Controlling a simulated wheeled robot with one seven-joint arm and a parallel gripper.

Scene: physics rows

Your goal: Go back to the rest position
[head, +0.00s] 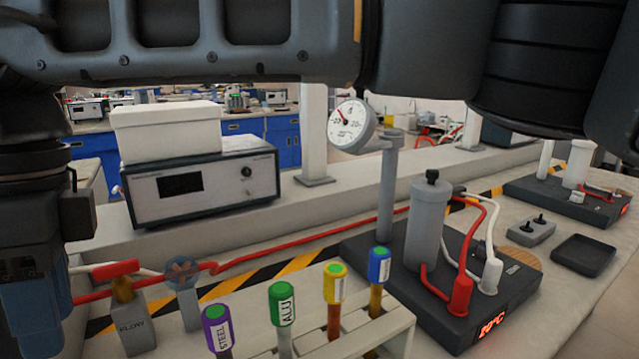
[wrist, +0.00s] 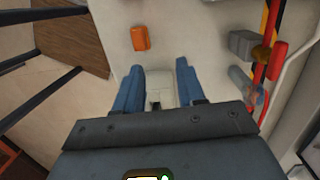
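My gripper (wrist: 160,68) shows in the wrist view with its two blue fingers spread apart. A pale block-like thing (wrist: 162,88) shows between the fingers, and I cannot tell whether it is below them or at their depth; neither finger visibly presses on it. In the head view my gripper (head: 32,305) hangs at the lower left edge, partly cut off, beside the grey FLOW valve block (head: 137,328). My dark arm crosses the top of the head view and hides part of the background.
Labelled rods with purple (head: 215,314), green (head: 282,290), yellow and blue tops stand in a pale rack (head: 388,338). A dark heater base (head: 355,238) carries a grey cylinder and a gauge (head: 351,124). A power unit (head: 205,190) stands behind. An orange piece (wrist: 139,37) lies on the bench.

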